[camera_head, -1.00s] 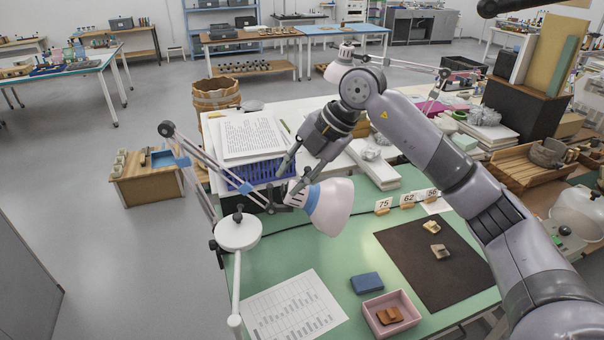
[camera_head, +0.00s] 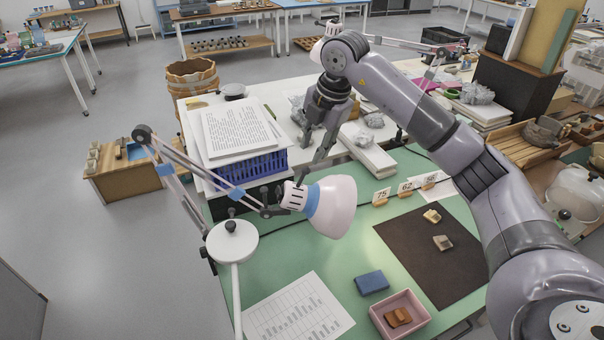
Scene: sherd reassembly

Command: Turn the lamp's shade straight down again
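The desk lamp's pale pinkish-white shade (camera_head: 334,208) has a blue band and a white slotted neck (camera_head: 292,196). Its axis lies nearly sideways, with the wide end toward the right and slightly down. The jointed lamp arm (camera_head: 190,168) reaches it from the left, above a round white base (camera_head: 233,241). My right gripper (camera_head: 308,176) points down just above the shade's neck. Its two fingers look apart, with a gap between them. The tips are close to the neck, partly hidden by it; I cannot tell whether they touch. My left gripper is not in view.
A blue basket (camera_head: 255,168) with papers (camera_head: 236,132) stands behind the lamp. On the green table are a dark mat (camera_head: 425,270) with sherds, numbered cards, a blue block (camera_head: 371,283), a pink tray (camera_head: 418,323) and a chart sheet (camera_head: 297,310). The table between shade and chart is clear.

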